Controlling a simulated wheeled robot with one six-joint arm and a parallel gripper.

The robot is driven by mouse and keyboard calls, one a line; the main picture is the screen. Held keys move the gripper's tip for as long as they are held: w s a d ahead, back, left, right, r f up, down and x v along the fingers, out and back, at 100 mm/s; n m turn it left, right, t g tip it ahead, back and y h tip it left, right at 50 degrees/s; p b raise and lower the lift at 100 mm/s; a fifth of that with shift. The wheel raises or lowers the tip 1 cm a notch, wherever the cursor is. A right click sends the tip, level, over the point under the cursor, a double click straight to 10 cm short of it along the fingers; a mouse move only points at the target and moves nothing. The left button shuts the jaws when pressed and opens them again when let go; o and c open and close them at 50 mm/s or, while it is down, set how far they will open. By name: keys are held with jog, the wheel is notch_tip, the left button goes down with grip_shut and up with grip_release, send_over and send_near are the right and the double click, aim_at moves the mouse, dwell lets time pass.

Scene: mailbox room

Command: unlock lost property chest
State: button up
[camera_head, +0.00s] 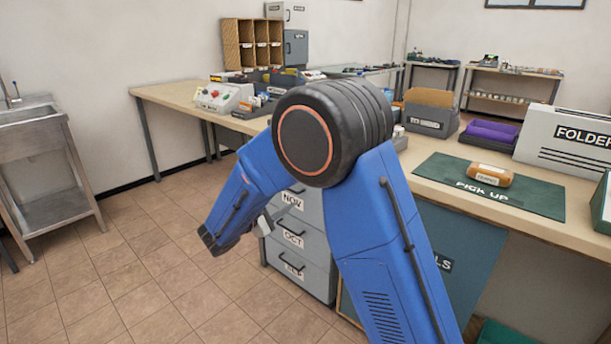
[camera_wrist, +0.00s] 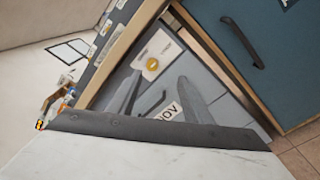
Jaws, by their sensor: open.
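My gripper (camera_wrist: 160,82) is open in the wrist view, with its two grey fingers apart and nothing seen between them. It points toward a grey drawer unit (camera_wrist: 204,82). A pale plate with a round yellow disc (camera_wrist: 152,65) shows just past the fingertips; I cannot tell whether it is a lock. In the head view my blue arm bends down in front of the drawer unit (camera_head: 288,222), which is labelled NOV and OCT, and hides part of it. No chest labelled lost property can be made out, and no key is clear.
A teal cabinet door (camera_head: 455,235) is right of the drawers. The desk above holds a green PICK UP mat (camera_head: 535,195) with a brown parcel (camera_head: 490,175), a TO SEND box (camera_head: 428,115) and a FOLDER box (camera_head: 565,140). A steel sink (camera_head: 40,150) stands left. The tiled floor between is clear.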

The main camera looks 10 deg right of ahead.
jog(key=w+a+x, duration=0.2)
jog(key=x, duration=1.4)
jog(key=shift+w+d+t, duration=0.3)
jog(key=shift+c, duration=0.7)
jog(key=c, duration=0.9)
